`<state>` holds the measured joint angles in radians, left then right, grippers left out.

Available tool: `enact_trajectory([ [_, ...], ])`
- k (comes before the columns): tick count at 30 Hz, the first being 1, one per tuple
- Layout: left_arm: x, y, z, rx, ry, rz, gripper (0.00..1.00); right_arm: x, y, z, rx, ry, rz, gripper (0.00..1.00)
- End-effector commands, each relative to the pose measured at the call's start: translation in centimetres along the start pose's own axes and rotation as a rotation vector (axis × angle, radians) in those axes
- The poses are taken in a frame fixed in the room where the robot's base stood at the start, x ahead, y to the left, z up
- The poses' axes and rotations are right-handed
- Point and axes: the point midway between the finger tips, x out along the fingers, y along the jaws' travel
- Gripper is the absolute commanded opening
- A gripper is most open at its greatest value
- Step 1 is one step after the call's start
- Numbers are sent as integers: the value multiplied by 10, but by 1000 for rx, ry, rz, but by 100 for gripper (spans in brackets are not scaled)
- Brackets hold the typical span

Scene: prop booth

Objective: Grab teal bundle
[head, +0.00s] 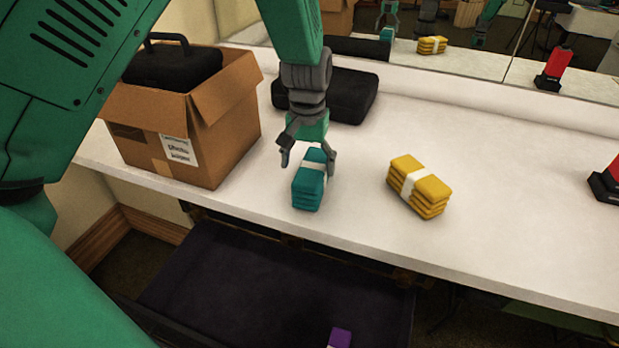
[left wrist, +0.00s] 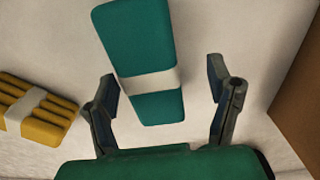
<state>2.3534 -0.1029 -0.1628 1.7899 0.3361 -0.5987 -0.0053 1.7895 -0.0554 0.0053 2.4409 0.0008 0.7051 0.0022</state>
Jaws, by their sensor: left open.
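The teal bundle (head: 308,187) is a stack of folded cloth with a white band, lying on the white counter. My left gripper (head: 308,160) is open and empty, just above and behind the bundle's far end. In the left wrist view the teal bundle (left wrist: 141,50) lies beyond the two spread fingertips (left wrist: 162,82), its banded near end between them and closer to the left finger. Neither finger visibly touches it. My right gripper is not in view.
A yellow bundle (head: 420,188) lies to the right. An open cardboard box (head: 220,130) with a black case (head: 172,63) stands left. Another black case (head: 345,96) lies behind the gripper. A dark drawer or bin (head: 250,285) holding a purple item (head: 340,338) is below the counter's front edge.

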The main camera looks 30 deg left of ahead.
Motion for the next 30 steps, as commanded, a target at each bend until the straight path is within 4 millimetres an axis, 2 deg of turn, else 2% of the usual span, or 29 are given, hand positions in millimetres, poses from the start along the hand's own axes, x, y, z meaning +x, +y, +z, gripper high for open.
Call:
enact_trajectory([
  [3,21,4,2,3,-2,-5,74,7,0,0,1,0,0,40],
  [7,39,3,2,1,-1,-2,74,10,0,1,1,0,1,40],
  [14,42,-1,1,1,-1,4,74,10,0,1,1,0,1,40],
  [15,42,-2,0,1,-1,5,67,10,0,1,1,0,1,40],
  [17,42,-2,0,1,-1,5,46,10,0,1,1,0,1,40],
  [18,42,-1,0,1,-1,4,32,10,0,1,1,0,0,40],
  [20,42,0,1,1,-1,2,13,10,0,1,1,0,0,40],
  [30,37,2,1,2,1,0,13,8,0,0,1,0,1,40],
])
